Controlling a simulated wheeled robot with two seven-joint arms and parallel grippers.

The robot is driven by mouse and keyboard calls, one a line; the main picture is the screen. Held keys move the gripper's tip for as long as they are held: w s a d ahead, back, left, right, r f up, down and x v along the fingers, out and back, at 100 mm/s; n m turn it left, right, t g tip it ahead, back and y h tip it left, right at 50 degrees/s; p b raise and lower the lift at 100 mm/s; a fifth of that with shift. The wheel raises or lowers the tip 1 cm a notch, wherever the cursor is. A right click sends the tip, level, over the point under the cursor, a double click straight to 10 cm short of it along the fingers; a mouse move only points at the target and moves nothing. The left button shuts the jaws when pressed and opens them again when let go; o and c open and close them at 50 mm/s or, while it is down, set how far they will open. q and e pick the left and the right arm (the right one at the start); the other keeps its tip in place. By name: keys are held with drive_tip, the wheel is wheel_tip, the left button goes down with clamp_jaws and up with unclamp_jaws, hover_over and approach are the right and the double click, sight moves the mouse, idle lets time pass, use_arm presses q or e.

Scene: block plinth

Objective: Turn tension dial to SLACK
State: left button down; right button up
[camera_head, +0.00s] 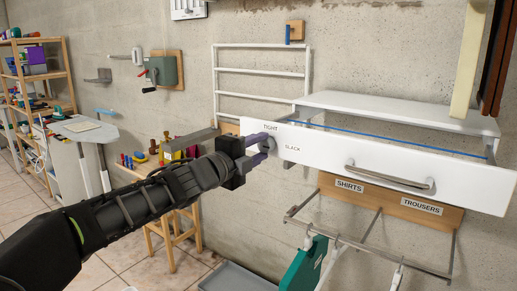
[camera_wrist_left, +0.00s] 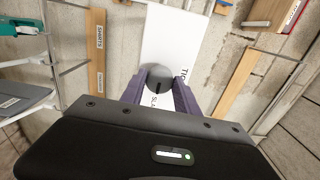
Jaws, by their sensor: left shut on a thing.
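The tension dial (camera_wrist_left: 158,77) is a round grey knob with a dark pointer mark, on the left end of a white drawer-like front panel (camera_head: 320,150). The words TIGHT (camera_head: 271,126) and SLACK (camera_head: 292,147) are printed beside it. My left gripper (camera_head: 262,150) is at the dial, its purple fingers on either side of it. In the left wrist view my left gripper (camera_wrist_left: 160,88) is shut on the dial. In the head view the gripper partly hides the dial. My right gripper is not in view.
A bar handle (camera_head: 388,178) sits on the panel's right part. Below hangs a wooden board with SHIRTS (camera_head: 349,186) and TROUSERS labels, and a rail with a green garment (camera_head: 304,265). A wooden stool with tools (camera_head: 168,150) stands behind my arm.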

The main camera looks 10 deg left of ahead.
use_arm(q)
drive_tip(key=c, duration=0.9)
unclamp_jaws()
drive_tip(key=shift+s, duration=0.1)
drive_tip(key=v, duration=0.7)
drive_tip(key=shift+s+a, duration=0.1)
drive_tip(key=shift+s, duration=0.2)
